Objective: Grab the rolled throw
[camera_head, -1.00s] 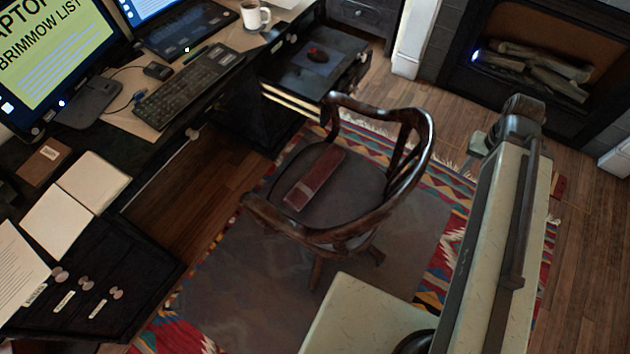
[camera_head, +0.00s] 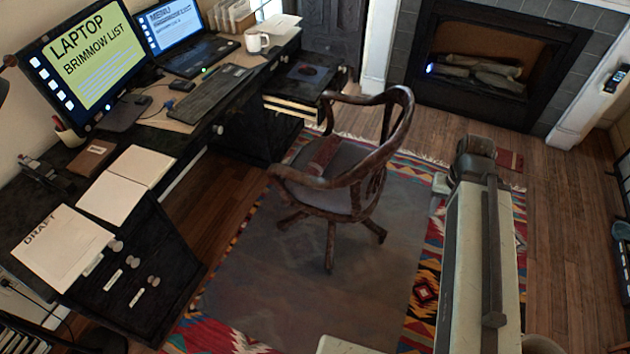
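No object is clearly recognisable as a rolled throw. A long reddish-brown object (camera_head: 325,154) lies on the seat of the wooden armchair (camera_head: 330,200); its edges look straight, and I cannot tell whether it is a roll, a box or a book. The chair's arm partly hides it. My arm rises at the right of the view, apart from the chair, and ends in a dark joint. My gripper's fingers do not show.
A dark desk (camera_head: 185,265) with screens, a keyboard (camera_head: 208,92), a mug (camera_head: 256,41) and papers runs along the left. Its drawer (camera_head: 300,78) is open behind the chair. A patterned rug (camera_head: 425,285) lies under the chair.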

